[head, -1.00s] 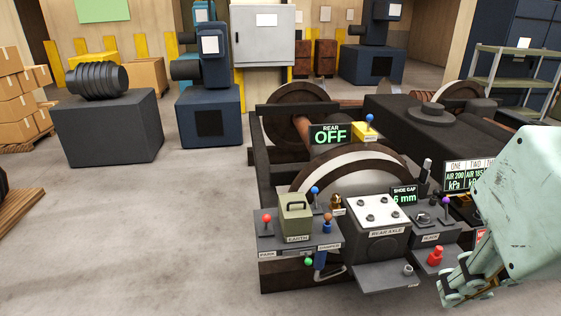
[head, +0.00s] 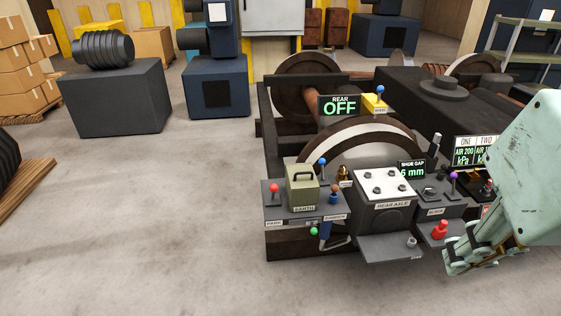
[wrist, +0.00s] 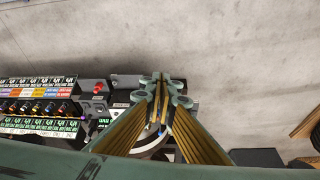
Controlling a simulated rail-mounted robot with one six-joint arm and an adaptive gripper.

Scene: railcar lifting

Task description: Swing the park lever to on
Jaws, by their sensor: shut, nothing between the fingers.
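The park lever (head: 274,189) has a red ball knob and stands upright at the left end of the grey console (head: 270,211). A small PARK label (head: 273,223) sits on the console's front face below it. My gripper (head: 457,262) is at the right of the head view, well right of the lever and apart from it. In the wrist view its fingers (wrist: 162,80) are together and empty, over part of the equipment. I cannot make out the park lever in the wrist view; the fingers hide some of what lies below.
A green box (head: 301,188) stands just right of the lever, with a blue-knobbed lever (head: 322,163) behind it. The rear axle block (head: 385,188) and a red fitting (head: 440,230) lie between lever and gripper.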

